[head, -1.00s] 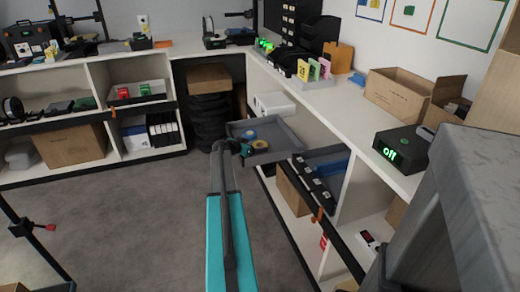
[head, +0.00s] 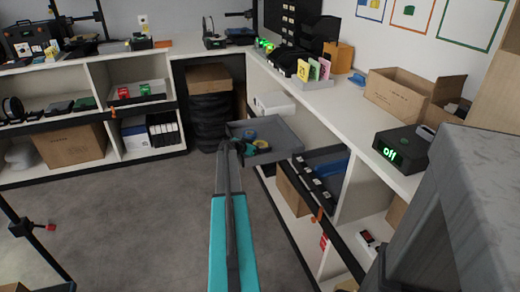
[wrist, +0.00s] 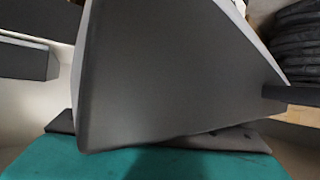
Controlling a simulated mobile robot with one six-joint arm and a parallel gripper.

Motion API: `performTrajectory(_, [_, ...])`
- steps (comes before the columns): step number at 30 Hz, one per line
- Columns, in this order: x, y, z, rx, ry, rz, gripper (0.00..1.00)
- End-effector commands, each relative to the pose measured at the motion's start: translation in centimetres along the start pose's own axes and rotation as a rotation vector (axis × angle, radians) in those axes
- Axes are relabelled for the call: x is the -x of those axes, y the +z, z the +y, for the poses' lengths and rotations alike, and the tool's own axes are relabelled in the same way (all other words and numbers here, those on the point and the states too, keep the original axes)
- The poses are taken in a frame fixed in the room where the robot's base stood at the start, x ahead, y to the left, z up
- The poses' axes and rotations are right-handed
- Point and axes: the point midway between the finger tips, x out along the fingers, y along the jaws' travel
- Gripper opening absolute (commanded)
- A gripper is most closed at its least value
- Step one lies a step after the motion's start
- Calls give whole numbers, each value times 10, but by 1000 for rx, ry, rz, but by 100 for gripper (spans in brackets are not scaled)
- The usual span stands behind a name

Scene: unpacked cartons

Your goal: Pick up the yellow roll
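The yellow roll (head: 262,144) lies in a grey open tray (head: 287,142) that juts out from under the counter at the middle of the head view. A blue roll (head: 249,135) lies just behind it in the same tray. My gripper (head: 248,150) is small and dark at the tray's near left edge, close to the yellow roll and partly in front of it. Its fingers are too small to read. In the wrist view a large grey panel, perhaps a wall of the tray, fills the middle; no roll and no clear fingertips show there.
The white counter (head: 345,112) runs along the right, with an open carton (head: 396,95) and a black box reading "off" (head: 401,148). Below it a second tray (head: 322,172) is close by on the right. A dark stack (head: 211,118) stands behind.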

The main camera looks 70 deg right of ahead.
Motion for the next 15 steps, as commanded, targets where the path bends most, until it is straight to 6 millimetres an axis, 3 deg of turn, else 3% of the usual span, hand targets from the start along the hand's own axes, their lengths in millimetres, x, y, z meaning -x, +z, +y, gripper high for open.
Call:
performTrajectory(1, [0,0,0,0,0,0,72])
performTrajectory(7, [0,0,0,0,0,0,39])
performTrajectory(15, [0,-1,0,0,0,0,38])
